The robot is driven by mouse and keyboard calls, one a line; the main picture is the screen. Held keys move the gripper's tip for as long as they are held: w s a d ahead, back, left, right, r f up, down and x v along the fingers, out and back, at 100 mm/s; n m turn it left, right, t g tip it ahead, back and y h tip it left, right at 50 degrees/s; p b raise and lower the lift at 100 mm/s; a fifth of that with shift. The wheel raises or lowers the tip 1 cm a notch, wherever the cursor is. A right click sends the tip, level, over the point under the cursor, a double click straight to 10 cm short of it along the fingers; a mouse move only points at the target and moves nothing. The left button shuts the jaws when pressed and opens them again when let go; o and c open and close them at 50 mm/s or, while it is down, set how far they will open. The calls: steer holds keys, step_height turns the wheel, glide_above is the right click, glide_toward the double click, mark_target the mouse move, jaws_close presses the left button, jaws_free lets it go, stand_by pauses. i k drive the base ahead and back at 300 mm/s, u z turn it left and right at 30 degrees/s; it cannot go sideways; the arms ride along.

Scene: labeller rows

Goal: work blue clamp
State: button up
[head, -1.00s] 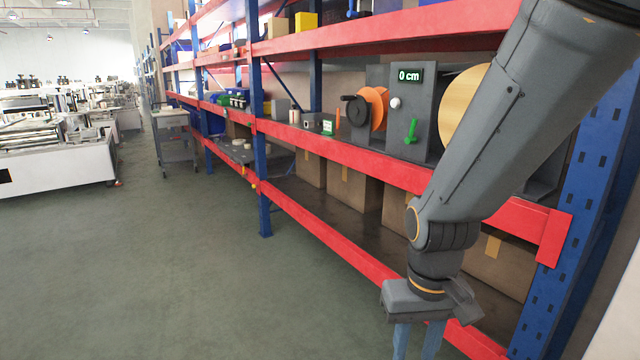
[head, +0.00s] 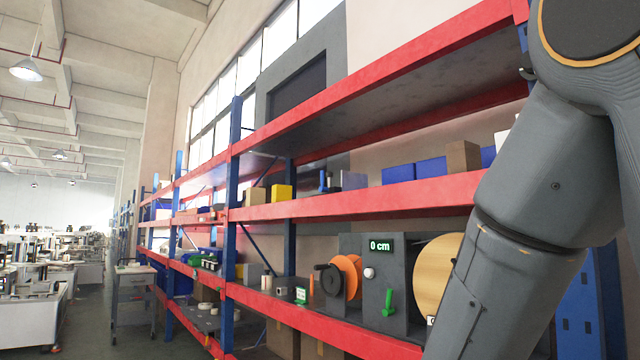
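A small blue upright part (head: 323,181) stands on the middle shelf, next to a grey block (head: 349,181). It may be the blue clamp, but it is too small to make out its shape or state. On the shelf below stands a grey machine (head: 402,262) with a "0 cm" display (head: 380,246), an orange reel (head: 347,272) with a black crank, a green lever (head: 388,302) and a large tan disc (head: 437,275). My arm crosses the right side and hides part of the tan disc. My gripper is below the picture.
Red and blue racking (head: 340,206) runs along the right. A yellow box (head: 281,192), a brown box (head: 462,157) and blue bins (head: 398,173) share the middle shelf. A grey cart (head: 133,296) stands at the left. The top shelf is bare.

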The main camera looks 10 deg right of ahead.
mark_target(322, 189)
steer(key=u, duration=0.25)
steer(key=i, duration=1.05)
steer(key=u, duration=0.15)
